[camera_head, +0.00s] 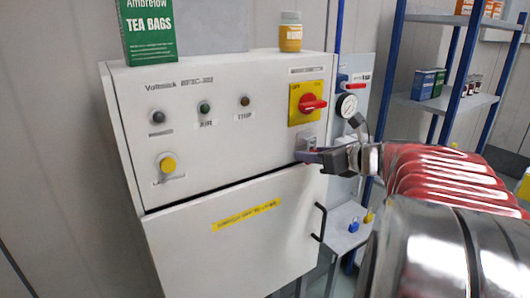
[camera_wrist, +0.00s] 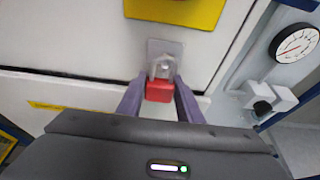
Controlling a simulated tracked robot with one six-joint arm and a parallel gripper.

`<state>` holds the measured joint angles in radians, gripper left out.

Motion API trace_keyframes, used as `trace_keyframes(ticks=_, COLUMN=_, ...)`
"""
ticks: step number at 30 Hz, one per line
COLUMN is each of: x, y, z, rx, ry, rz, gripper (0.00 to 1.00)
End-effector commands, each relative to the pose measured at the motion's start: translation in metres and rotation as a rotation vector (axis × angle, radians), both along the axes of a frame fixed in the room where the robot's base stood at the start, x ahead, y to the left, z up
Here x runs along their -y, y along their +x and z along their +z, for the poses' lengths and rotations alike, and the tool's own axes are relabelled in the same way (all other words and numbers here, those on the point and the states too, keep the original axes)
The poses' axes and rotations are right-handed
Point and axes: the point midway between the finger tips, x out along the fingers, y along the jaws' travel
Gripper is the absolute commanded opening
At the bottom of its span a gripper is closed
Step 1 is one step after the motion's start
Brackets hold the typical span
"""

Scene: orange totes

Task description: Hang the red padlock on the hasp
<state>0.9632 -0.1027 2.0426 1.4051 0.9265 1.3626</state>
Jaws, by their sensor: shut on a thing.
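The red padlock (camera_wrist: 159,92) is between the two purple fingers of my gripper (camera_wrist: 160,98) in the wrist view. Its pale shackle (camera_wrist: 162,67) points up and overlaps the hasp, a grey plate (camera_wrist: 165,46) on the cabinet front. I cannot tell whether the shackle passes through the hasp or is only in front of it. In the head view my gripper (camera_head: 308,156) reaches from the right to the hasp (camera_head: 308,139), below the red rotary switch. The padlock is hidden there by the fingers.
The white control cabinet (camera_head: 230,200) carries a red switch on a yellow plate (camera_head: 310,103) above the hasp. A gauge (camera_head: 347,105) is close on the right. A door handle (camera_head: 319,222) projects lower down. A green tea box (camera_head: 148,30) and a yellow jar (camera_head: 290,35) stand on top.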

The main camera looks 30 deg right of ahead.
Motion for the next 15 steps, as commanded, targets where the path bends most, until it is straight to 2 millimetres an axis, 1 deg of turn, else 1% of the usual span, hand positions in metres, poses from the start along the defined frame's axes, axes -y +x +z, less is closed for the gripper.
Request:
trace_keyframes(ticks=3, x=-0.0005, y=0.0041, z=-0.0038, rx=-0.002, ry=0.001, rz=0.001, gripper=0.13)
trace_keyframes(ticks=15, x=-0.0008, y=0.0086, z=-0.0116, rx=-0.007, ry=0.004, rz=0.002, gripper=0.13)
